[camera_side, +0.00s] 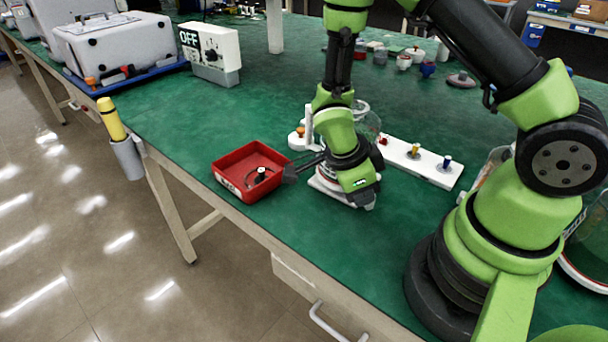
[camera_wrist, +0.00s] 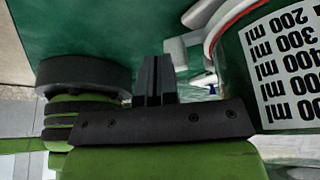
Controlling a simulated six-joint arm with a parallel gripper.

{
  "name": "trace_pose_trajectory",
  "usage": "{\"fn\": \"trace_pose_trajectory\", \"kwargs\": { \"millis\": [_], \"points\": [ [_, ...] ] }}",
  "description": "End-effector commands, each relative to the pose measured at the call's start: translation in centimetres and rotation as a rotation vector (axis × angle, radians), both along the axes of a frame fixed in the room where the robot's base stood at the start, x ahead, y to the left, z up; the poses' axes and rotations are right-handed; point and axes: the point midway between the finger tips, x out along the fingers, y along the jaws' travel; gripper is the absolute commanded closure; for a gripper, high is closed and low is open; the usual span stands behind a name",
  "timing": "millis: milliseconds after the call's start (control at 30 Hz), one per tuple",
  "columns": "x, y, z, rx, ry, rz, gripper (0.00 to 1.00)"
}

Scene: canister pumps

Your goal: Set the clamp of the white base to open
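A white base (camera_side: 324,188) sits on the green bench, mostly hidden behind and under my wrist in the side view. A clear canister (camera_side: 369,122) shows behind the wrist. In the wrist view a canister (camera_wrist: 285,65) with a black ml scale and a red rim fills the right side, and a white bent part (camera_wrist: 177,52), possibly the clamp, juts out beside it. My gripper (camera_side: 289,173) points left, low over the bench beside the red tray. Its dark fingers (camera_wrist: 155,68) lie close together in the wrist view, with nothing visible between them. The clamp's position cannot be told.
A red tray (camera_side: 226,162) holding a small dark part with a cable lies just left of the fingers. A white strip with coloured knobs (camera_side: 430,163) lies to the right. A white box marked OFF (camera_side: 209,48) stands further back. Open green bench lies between.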

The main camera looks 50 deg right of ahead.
Motion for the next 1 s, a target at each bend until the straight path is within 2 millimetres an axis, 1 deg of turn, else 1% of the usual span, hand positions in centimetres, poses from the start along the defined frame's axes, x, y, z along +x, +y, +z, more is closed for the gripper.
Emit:
{"fn": "trace_pose_trajectory", "kwargs": {
  "millis": [567,667,767,833,900,1000],
  "points": [
    [0.0,0.1,0.0,-0.001,0.0,-0.001,1.0],
    [0.5,0.8,0.0,-0.003,-0.001,0.001,1.0],
    [1.3,2.3,0.0,-0.001,-0.003,0.003,1.0],
    [2.0,3.8,0.0,0.001,-0.002,0.005,1.0],
    [2.4,4.2,1.9,0.0,-0.009,-0.001,1.0],
    [2.8,5.0,4.2,0.002,-0.009,0.0,1.0]
  ]
}}
